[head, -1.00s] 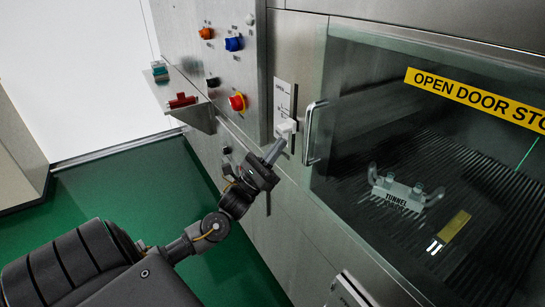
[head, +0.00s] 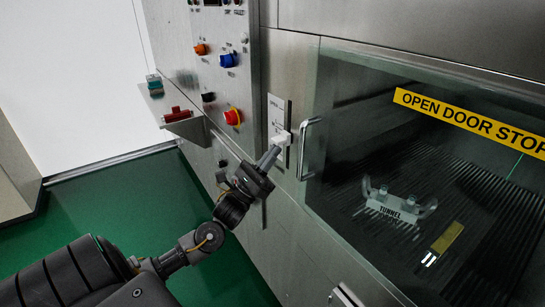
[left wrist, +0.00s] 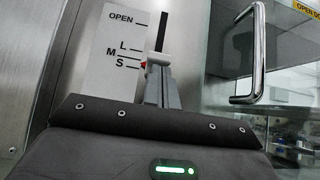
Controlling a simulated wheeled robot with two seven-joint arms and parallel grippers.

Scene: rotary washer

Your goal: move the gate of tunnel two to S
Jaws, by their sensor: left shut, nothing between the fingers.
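The gate's white scale plate (left wrist: 112,50) carries OPEN, L, M and S beside a dark vertical slot. The gate's white knob (left wrist: 158,60) is near the slot's lower part, with a red pointer (left wrist: 144,65) about level with the S mark. In the head view the knob (head: 281,139) sits at the plate's lower right. My left gripper (head: 270,154) is shut and empty, its fingertips just below the knob, touching it or nearly so. In the left wrist view the fingers (left wrist: 160,84) hide what lies below the knob. My right gripper is not in view.
A metal door handle (head: 304,150) stands just right of the knob. A small shelf (head: 192,129) with a red object and several panel knobs lie to the left. Green floor (head: 120,200) is clear.

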